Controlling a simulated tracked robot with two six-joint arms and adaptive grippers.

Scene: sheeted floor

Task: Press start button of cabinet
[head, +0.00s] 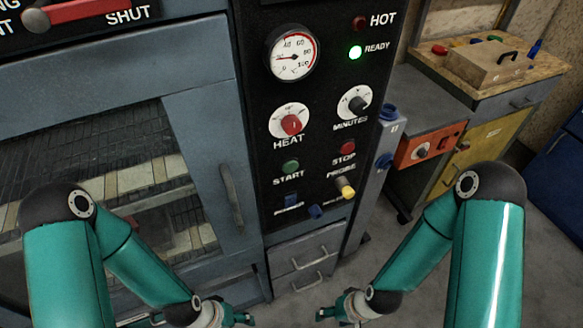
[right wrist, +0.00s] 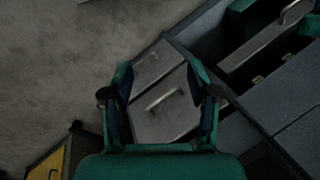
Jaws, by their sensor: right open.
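The cabinet's black control panel (head: 318,120) stands upright in front of me. The round green start button (head: 290,167) sits low on its left side, above the label START. The red stop button (head: 348,147) is to its upper right. My right gripper (head: 330,311) is low at the bottom of the head view, below the panel and apart from the start button. In the right wrist view its two fingers (right wrist: 161,98) are spread with nothing between them. My left gripper (head: 240,318) is at the bottom edge, partly cut off, left of the right one; its opening is unclear.
Heat (head: 291,124) and minutes (head: 359,103) knobs sit above the buttons. A yellow probe plug (head: 345,187) sticks out below the stop button. Left is the cabinet's glazed door with a handle (head: 231,198). Drawers (head: 306,262) are below; a workbench (head: 490,90) stands right.

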